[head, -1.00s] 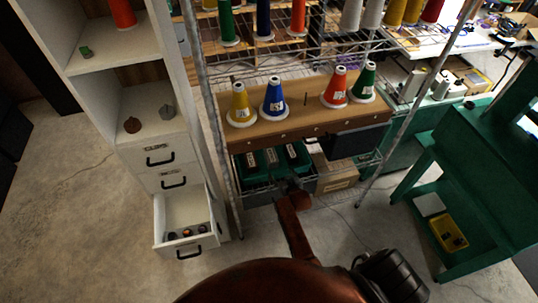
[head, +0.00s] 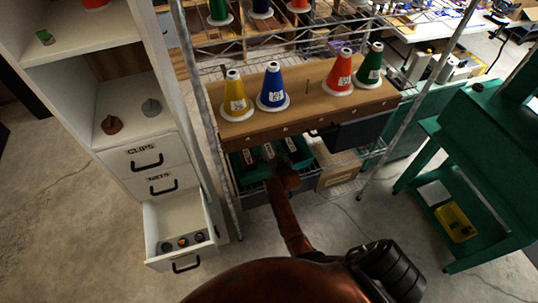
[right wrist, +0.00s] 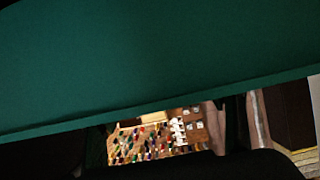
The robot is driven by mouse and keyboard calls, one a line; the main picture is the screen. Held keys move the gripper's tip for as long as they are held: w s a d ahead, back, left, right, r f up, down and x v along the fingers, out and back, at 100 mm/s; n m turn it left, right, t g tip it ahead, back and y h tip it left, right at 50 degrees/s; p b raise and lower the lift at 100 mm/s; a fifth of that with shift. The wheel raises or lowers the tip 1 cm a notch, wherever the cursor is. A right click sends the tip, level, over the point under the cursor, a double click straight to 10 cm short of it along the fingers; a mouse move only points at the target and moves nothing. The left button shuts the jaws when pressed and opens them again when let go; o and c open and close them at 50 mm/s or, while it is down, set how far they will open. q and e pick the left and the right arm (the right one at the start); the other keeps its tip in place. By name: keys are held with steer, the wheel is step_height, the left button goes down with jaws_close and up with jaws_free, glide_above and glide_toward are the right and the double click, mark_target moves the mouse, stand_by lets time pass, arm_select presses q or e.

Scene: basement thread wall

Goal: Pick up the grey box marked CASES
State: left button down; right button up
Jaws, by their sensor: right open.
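No CASES label is readable in any view. A dark grey box edge (head: 254,197) shows low on the wire rack, under a green bin (head: 238,174); I cannot tell if it is the CASES box. My right gripper (head: 284,178) reaches in at the lower shelf, at the front of the green bins and close to the dark grey box. Its jaws are open, and its fingertips are hard to make out against the dark shelf. In the right wrist view a green surface (right wrist: 160,60) fills the upper part. My left gripper is out of view.
Thread cones stand on the wooden shelf (head: 300,107) above my right gripper. A dark bin (head: 358,132) hangs at its right end. A cardboard box (head: 338,172) sits on the lower shelf. An open drawer (head: 178,215) juts out at left; a green cart (head: 480,170) stands at right.

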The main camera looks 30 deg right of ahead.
steer(key=shift+x, duration=1.05)
steer(key=shift+d, duration=0.1)
steer(key=c, duration=1.3)
